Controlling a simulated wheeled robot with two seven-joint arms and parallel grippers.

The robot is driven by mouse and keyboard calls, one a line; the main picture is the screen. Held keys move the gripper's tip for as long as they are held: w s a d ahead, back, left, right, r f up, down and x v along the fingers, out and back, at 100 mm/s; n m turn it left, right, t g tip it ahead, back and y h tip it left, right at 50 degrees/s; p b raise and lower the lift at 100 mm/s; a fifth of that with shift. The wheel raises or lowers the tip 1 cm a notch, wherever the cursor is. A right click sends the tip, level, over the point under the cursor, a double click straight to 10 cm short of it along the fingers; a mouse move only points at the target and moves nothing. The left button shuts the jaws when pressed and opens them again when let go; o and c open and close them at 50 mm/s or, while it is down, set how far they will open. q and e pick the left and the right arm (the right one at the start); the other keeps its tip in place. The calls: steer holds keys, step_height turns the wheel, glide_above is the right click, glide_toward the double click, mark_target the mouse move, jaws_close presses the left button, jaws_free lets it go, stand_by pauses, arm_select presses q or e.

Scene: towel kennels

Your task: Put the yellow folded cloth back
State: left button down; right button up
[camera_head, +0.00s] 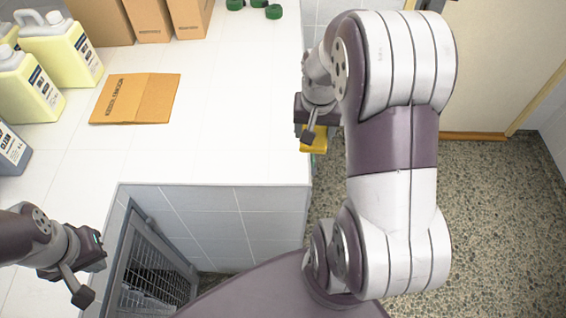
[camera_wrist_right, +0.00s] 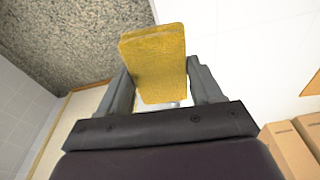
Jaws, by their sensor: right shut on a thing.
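The yellow folded cloth (camera_wrist_right: 155,62) is a thick pad between the two fingers of my right gripper (camera_wrist_right: 162,85) in the right wrist view. The fingers are shut on its sides. In the head view the yellow cloth (camera_head: 313,140) shows partly below my right gripper (camera_head: 316,120), at the right edge of the white counter; the gripper and wrist hide the rest. My left gripper (camera_head: 90,254) is at the lower left, over the lower counter part near the grey barred kennel door. Its fingers are not clear, and I see nothing held.
A flat brown cardboard piece (camera_head: 136,98) lies on the counter (camera_head: 235,110). Yellow jugs (camera_head: 68,52) stand at left, brown boxes (camera_head: 150,18) and green rolls (camera_head: 272,10) at the back. The barred door (camera_head: 150,262) is below the counter edge. The counter's middle is clear.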

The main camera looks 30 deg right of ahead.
steer(key=shift+s+a+f, duration=0.25)
steer(key=shift+s+f, duration=0.25)
steer(key=shift+s, duration=0.2)
steer(key=shift+f+n, duration=0.1)
steer(key=shift+n, duration=0.3)
steer(key=p, duration=0.4)
glide_above(272, 153)
steer(key=f, duration=0.6)
steer(key=shift+s+f, duration=0.3)
steer(key=shift+s, duration=0.1)
step_height(272, 153, down, 4)
steer(key=shift+w+a+f+p, duration=0.1)
steer(key=shift+w+f+p, duration=0.1)
steer(key=shift+p, duration=0.35)
steer(key=shift+f, duration=0.15)
steer(key=shift+f+b, duration=0.15)
steer(key=shift+b, duration=0.15)
steer(key=o, duration=1)
